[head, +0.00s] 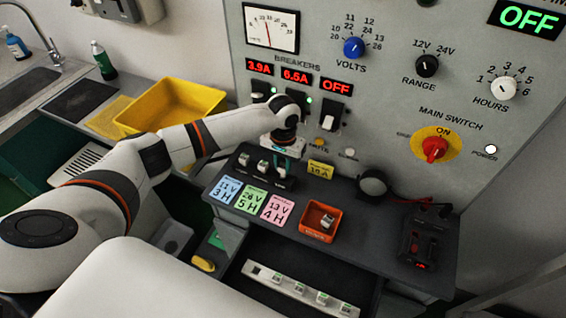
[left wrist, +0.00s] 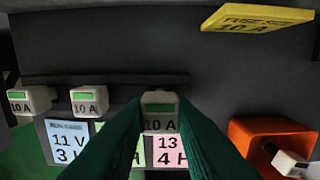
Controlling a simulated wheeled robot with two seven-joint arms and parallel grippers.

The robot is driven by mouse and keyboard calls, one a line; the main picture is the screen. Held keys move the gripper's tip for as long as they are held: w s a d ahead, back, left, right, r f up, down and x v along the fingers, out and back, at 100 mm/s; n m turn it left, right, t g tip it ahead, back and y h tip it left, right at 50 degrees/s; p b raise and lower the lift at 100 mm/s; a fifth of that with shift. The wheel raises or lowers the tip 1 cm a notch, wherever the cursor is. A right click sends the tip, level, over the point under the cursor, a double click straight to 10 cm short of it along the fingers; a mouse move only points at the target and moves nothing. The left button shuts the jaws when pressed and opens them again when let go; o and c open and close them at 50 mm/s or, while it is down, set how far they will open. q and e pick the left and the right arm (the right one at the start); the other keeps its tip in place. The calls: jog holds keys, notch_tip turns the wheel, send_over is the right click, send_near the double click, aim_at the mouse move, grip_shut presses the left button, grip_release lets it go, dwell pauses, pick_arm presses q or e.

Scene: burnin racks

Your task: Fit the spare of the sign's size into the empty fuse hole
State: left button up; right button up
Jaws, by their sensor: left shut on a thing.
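My left gripper (head: 288,152) is over the right end of the dark fuse block (head: 250,180). In the left wrist view its green fingers are shut on a white fuse with a green window (left wrist: 160,100), marked 10 A. Two more 10 A fuses, the left one (left wrist: 32,100) and the middle one (left wrist: 90,101), sit in the block in a row to its left. The hole under the held fuse is hidden, so I cannot tell how deep it sits. The yellow sign (head: 320,170) reads 10 A and shows in the left wrist view (left wrist: 255,19). My right gripper is not in view.
An orange bin (head: 303,228) holds a loose fuse (head: 327,221). An open drawer below has a white strip (head: 265,273) with several spares. Blue (head: 225,190), green (head: 250,200) and pink (head: 277,209) cards lie before the block. The panel rises behind.

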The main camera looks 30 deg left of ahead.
pick_arm(q)
jog(key=shift+p, duration=0.45)
jog(key=shift+f+p, duration=0.5)
jog(key=shift+f, duration=0.7)
dwell(1.7)
jog(key=o, duration=1.3)
jog(key=shift+r, duration=0.1)
jog(key=shift+r+p, duration=2.7)
jog(key=shift+p, duration=0.35)
jog(key=shift+s+f, duration=0.1)
jog(key=shift+f, duration=0.05)
